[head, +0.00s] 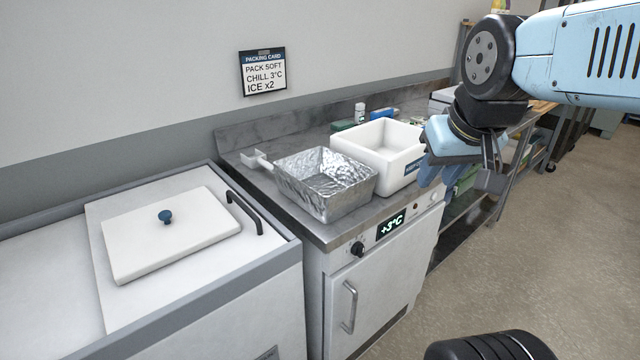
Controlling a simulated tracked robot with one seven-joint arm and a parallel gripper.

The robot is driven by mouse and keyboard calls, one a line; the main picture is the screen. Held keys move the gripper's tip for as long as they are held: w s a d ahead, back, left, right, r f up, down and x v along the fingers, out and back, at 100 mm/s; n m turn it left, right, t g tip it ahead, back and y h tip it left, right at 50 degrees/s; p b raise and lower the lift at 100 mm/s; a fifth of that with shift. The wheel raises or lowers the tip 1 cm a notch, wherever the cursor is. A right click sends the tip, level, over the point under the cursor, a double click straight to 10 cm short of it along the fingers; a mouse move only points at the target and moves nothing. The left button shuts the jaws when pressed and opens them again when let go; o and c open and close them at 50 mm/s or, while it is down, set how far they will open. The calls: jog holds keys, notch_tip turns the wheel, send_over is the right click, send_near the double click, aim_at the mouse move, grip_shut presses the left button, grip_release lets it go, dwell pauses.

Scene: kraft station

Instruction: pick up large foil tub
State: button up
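The large foil tub (345,203) is a shiny, crinkled, open rectangular tray on the steel counter, left of a white box. A light-coloured piece sticks out beside its back left corner. The inside that shows looks empty. My gripper (468,178) hangs in the air to the right of the tub and the white box, apart from the tub. Its fingers are seen at an angle and partly overlap, so their opening is unclear. No object shows in it.
The white box (391,168) stands close to the tub's right side. A white chest with a lid (170,235) and blue knob is at the left. Small bottles and a blue item (383,113) stand behind. The steel counter (322,232) is bare along its front edge.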

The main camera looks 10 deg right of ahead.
jog(key=w+a+f+n, duration=0.1)
jog(key=w+a+n, duration=0.1)
jog(key=w+a, duration=0.35)
jog(key=w+a+f+n, duration=0.1)
jog(key=w+a+n, duration=0.1)
jog(key=w, duration=0.6)
jog(key=n+g+y, duration=0.1)
jog(key=n+y, duration=0.1)
jog(key=n, duration=0.1)
send_near(302, 183)
jog(key=shift+x, duration=6.1)
jog(key=shift+d, duration=0.1)
jog(key=shift+c, duration=0.2)
grip_shut()
